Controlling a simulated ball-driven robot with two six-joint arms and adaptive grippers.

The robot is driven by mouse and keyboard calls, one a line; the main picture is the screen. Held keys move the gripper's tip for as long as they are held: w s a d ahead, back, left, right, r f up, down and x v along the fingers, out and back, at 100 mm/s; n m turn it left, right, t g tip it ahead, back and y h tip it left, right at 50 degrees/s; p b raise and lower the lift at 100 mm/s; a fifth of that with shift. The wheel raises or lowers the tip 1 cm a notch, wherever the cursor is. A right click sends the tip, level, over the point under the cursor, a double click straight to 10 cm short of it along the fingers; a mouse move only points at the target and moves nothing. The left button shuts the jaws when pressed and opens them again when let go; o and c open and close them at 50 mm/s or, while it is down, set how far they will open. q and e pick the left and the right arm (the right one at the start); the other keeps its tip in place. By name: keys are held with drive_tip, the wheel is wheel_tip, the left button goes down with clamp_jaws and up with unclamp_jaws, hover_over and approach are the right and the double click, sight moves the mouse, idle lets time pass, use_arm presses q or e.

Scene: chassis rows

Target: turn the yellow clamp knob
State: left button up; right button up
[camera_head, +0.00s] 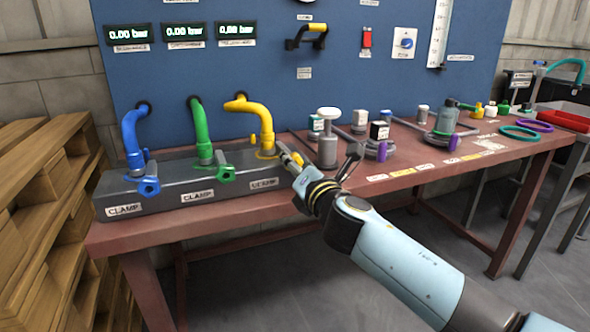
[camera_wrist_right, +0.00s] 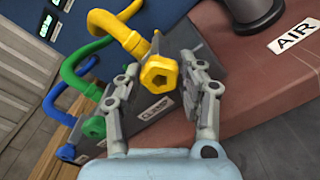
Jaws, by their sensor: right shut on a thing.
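The yellow clamp knob (camera_wrist_right: 158,76) shows its hexagonal face in the right wrist view, at the end of the yellow pipe (camera_head: 262,122). In the head view the knob is mostly hidden by my right gripper (camera_head: 286,156). My left gripper is not in view.
The blue clamp knob (camera_head: 147,188) and green clamp knob (camera_head: 222,174) sit to the left on the same block. Grey valve posts (camera_head: 327,150) stand close to the right on the red bench (camera_head: 400,180). Wooden pallets (camera_head: 45,190) stand at the left.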

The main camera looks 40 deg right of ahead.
drive_tip(key=m+b, duration=0.2)
drive_tip(key=m, duration=0.4)
drive_tip(key=shift+f+m, duration=0.15)
drive_tip(key=shift+m, duration=0.15)
drive_tip(key=m+b, duration=0.2)
drive_tip(key=m, duration=0.3)
drive_tip(key=shift+b, duration=0.3)
drive_tip(key=m+b, duration=0.2)
drive_tip(key=m, duration=0.4)
drive_tip(key=shift+m+b, duration=0.35)
drive_tip(key=shift+m, duration=0.65)
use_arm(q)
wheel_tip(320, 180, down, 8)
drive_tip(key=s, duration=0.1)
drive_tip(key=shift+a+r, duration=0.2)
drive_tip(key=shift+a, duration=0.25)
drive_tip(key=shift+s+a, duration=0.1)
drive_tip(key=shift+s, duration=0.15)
use_arm(e)
drive_tip(key=shift+m, duration=0.3)
